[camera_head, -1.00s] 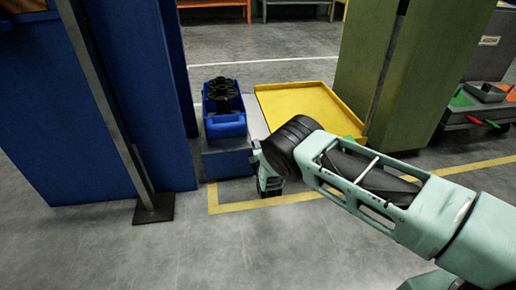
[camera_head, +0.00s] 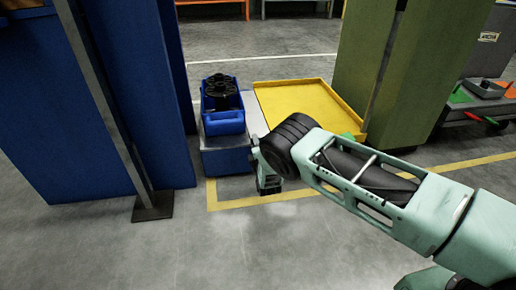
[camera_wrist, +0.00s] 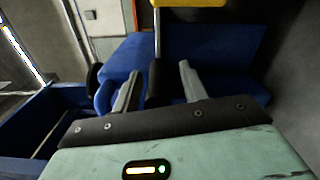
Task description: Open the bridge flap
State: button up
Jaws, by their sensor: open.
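A yellow panel with a raised rim (camera_head: 308,108), which looks like the bridge flap, lies flat between the blue cabinet side and the green cabinet. A yellow edge shows at the top of the wrist view (camera_wrist: 190,3). My gripper (camera_head: 269,187) points down in front of the panel's near left corner, beside a low blue-fronted block (camera_head: 226,161). In the wrist view my gripper (camera_wrist: 160,85) has its two grey fingers spread apart, with a dark upright part and blue surfaces behind them. I cannot tell whether they touch anything.
A blue bin (camera_head: 224,123) with black spools (camera_head: 218,90) stands on the block, left of the panel. A tall blue cabinet (camera_head: 95,110) and grey post (camera_head: 105,100) stand left, a green cabinet (camera_head: 400,60) right. The grey floor in front is clear.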

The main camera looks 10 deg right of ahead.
jog(key=s+p, duration=0.9)
jog(key=s, duration=0.8)
jog(key=shift+s, duration=0.25)
